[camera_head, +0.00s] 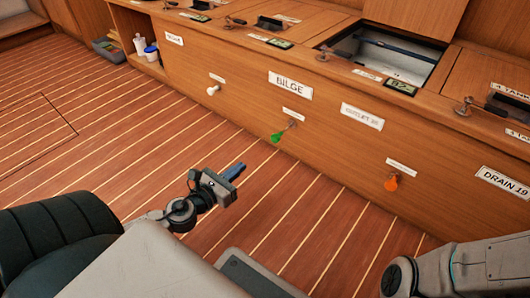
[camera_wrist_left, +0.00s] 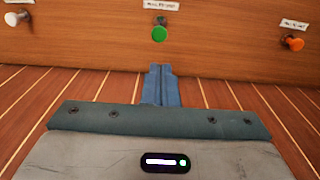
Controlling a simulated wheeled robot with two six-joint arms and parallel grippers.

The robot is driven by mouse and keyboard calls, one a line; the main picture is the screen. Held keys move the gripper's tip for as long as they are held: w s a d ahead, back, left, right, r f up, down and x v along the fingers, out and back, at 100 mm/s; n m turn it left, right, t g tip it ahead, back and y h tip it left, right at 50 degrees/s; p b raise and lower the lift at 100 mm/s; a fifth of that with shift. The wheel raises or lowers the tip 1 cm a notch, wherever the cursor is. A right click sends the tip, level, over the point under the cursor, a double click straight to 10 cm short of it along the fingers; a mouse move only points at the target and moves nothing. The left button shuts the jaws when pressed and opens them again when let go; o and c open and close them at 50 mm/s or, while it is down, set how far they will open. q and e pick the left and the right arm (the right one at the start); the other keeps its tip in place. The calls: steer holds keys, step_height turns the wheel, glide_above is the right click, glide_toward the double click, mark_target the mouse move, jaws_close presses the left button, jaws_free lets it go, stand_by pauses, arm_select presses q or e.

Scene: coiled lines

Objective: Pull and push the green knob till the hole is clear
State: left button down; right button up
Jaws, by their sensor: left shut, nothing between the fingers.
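The green knob (camera_head: 277,137) sits on a short stem on the wooden panel front, below a small label and the BILGE sign (camera_head: 290,86). In the left wrist view the green knob (camera_wrist_left: 159,34) is straight ahead, just above the fingertips. My left gripper (camera_head: 237,168) is shut and empty, with its blue fingers pointing toward the panel, apart from the knob. In the left wrist view the fingers (camera_wrist_left: 160,70) are together. My right gripper is out of view; only part of my right arm shows at lower right. I cannot make out which hole the task means.
A white knob (camera_head: 213,90) is left of the green one and an orange knob (camera_head: 391,184) is right of it, on the same panel. An open hatch (camera_head: 385,55) is in the countertop. A grey bin (camera_head: 109,49) stands far left. The striped floor before the panel is clear.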

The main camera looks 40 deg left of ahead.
mark_target(274, 137)
arm_select(q)
steer(key=w+p, duration=0.3)
steer(key=w, duration=0.1)
steer(key=w+p, duration=0.3)
steer(key=w, duration=0.1)
steer(key=w+p, duration=0.3)
steer(key=w, duration=0.2)
steer(key=shift+d+f, duration=0.1)
steer(key=shift+d, duration=0.3)
steer(key=shift+w+f, duration=0.25)
steer(key=shift+w, duration=0.15)
steer(key=w, duration=0.1)
steer(key=w+p, duration=0.1)
steer(key=w, duration=0.1)
steer(key=w+p, duration=0.1)
steer(key=w, duration=0.1)
steer(key=shift+w+d+r, duration=0.1)
steer(key=shift+w+d, duration=0.1)
steer(key=shift+d, duration=0.05)
steer(key=shift+w, duration=0.3)
steer(key=shift+r, duration=0.1)
steer(key=shift+w, duration=0.1)
